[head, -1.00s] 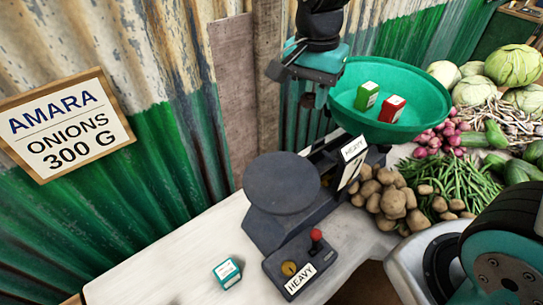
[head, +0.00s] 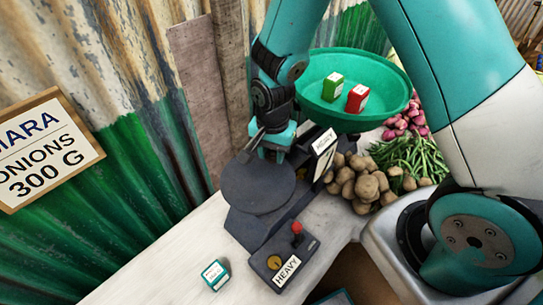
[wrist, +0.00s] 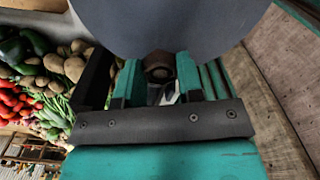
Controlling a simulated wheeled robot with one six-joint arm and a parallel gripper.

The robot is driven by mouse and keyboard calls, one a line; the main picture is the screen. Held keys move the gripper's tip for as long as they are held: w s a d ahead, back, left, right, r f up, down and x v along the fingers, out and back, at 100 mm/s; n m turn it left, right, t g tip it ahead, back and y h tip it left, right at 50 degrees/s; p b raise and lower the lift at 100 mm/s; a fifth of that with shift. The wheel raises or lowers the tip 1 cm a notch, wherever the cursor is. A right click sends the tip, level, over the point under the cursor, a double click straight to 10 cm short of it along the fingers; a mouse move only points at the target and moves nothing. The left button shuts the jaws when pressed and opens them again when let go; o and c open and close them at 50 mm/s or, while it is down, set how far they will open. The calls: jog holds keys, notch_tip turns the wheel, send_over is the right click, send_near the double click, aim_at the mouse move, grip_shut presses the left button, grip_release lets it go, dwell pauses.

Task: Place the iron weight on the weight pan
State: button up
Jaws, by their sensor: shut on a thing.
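The weight pan (head: 258,190) is a round dark grey plate on the near left side of the scale. My gripper (head: 267,153) is over the pan's far edge, pointing down. In the wrist view it is shut on a small dark brown piece, the iron weight (wrist: 159,70), held between the two teal fingers. The pan's grey disc (wrist: 165,25) fills the top of that view beyond the weight. In the head view the weight is mostly hidden by the gripper, and I cannot tell whether it touches the pan.
The scale's green bowl (head: 395,115) holds a green box (head: 332,86) and a red box (head: 357,98). A control box (head: 283,265) reads HEAVY. A teal box (head: 215,275) lies on the white counter (head: 165,250). Potatoes (head: 365,185) lie right of the scale; corrugated wall behind.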

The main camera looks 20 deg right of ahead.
aim_at(272, 156)
jog(key=shift+f, duration=1.3)
jog(key=shift+f, duration=0.1)
jog(key=o, duration=1)
jog(key=shift+c, duration=0.2)
notch_tip(272, 156, up, 13)
jog(key=b, duration=0.3)
jog(key=s+a+r+n+y, duration=0.2)
jog(key=s+r+n, duration=0.4)
jog(key=s+n, duration=0.2)
jog(key=s+a+r+n+y, duration=0.2)
jog(key=s+r+n, duration=0.4)
jog(key=s+n, duration=0.2)
jog(key=shift+s+a, duration=0.4)
jog(key=shift+s, duration=0.65)
jog(key=shift+r, duration=0.1)
